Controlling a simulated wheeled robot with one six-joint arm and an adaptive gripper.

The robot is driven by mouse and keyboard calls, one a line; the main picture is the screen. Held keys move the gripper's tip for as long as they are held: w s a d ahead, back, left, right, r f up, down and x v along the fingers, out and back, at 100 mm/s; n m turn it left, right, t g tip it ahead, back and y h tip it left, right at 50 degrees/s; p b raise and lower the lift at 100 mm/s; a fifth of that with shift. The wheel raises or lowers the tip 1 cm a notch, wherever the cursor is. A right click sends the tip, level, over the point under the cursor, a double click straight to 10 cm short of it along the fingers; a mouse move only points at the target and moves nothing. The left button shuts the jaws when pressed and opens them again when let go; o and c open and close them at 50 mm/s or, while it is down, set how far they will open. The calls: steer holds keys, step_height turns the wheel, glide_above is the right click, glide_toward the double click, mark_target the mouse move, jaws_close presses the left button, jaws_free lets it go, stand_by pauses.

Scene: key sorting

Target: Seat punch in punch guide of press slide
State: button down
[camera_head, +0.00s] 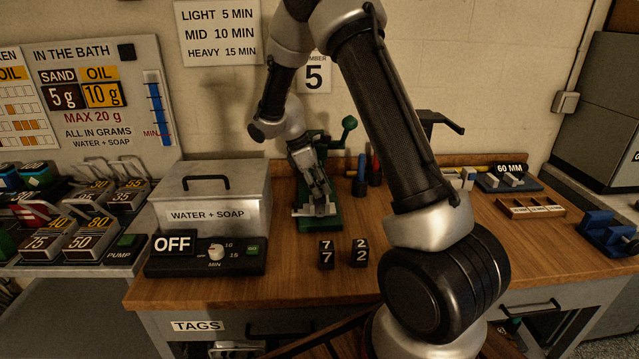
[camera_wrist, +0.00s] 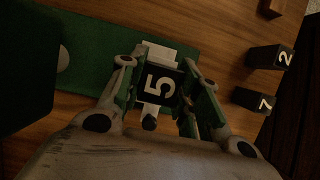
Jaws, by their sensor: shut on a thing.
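My gripper (camera_wrist: 158,75) is shut on a black punch (camera_wrist: 161,86) marked with a white 5, one finger on each side of it. The punch is over the pale metal press slide (camera_wrist: 160,52), whose ends show beyond and below it. Whether it sits down in the punch guide or just above it cannot be told. In the head view my gripper (camera_head: 318,194) is low at the green press (camera_head: 321,224), over the slide (camera_head: 300,211); it hides the punch there.
Two black punches, marked 7 (camera_head: 326,255) and 2 (camera_head: 361,253), stand in front of the press. A WATER + SOAP bath (camera_head: 213,197) with its OFF control box (camera_head: 205,262) is on the left. A wooden tray (camera_head: 530,208) lies at right.

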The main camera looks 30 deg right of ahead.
steer(key=shift+f, duration=0.9)
steer(key=c, duration=0.9)
jaws_free()
steer(key=shift+c, duration=0.2)
steer(key=v, duration=1.1)
steer(key=shift+r, duration=0.4)
steer(key=shift+a, duration=0.15)
